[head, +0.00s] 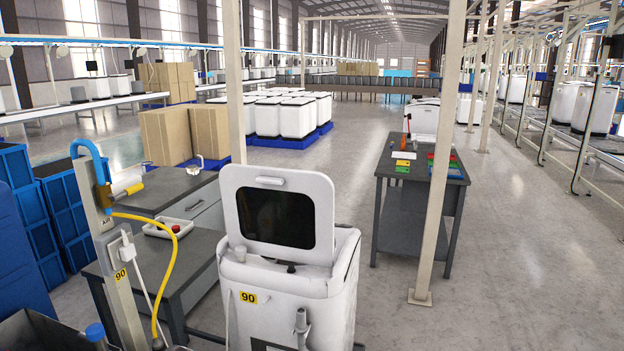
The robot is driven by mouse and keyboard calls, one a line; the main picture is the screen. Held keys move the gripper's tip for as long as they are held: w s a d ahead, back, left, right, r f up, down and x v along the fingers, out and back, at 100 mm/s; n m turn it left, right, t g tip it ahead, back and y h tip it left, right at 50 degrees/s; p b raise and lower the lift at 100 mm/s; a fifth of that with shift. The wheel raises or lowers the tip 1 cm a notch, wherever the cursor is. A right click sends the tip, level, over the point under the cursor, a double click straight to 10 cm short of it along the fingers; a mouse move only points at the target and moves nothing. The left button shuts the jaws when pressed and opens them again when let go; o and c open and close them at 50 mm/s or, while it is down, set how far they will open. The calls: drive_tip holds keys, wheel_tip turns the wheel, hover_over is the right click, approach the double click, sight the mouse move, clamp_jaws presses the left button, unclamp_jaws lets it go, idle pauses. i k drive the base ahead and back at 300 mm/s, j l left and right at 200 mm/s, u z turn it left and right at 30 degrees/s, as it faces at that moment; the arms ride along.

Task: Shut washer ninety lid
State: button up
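A white washer (290,300) stands in front of me in the lower middle of the head view. A yellow tag on it reads 90 (248,297). Its lid (279,182) is open and stands up nearly vertical, with a white rim, a dark window (276,217) and a handle slot near its top edge. The opening of the washer is mostly hidden from this angle. A grey hose end (301,326) shows on the near side of the washer. My gripper is not in view.
A post (119,270), also tagged 90, with a yellow hose and a plug stands left of the washer. A grey workbench (205,250) is behind it. A pale column (441,140) and dark table (404,212) stand to the right. Floor at the lower right is clear.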

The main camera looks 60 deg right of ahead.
sight(280, 213)
drive_tip(key=i+z, duration=0.2)
drive_tip(key=z, duration=0.25)
drive_tip(key=i+j+z, duration=0.15)
drive_tip(key=z, duration=0.3)
drive_tip(key=i+j+z, duration=0.15)
drive_tip(key=z, duration=0.3)
drive_tip(key=i+j+z, duration=0.15)
drive_tip(key=z, duration=0.3)
drive_tip(key=j, duration=0.1)
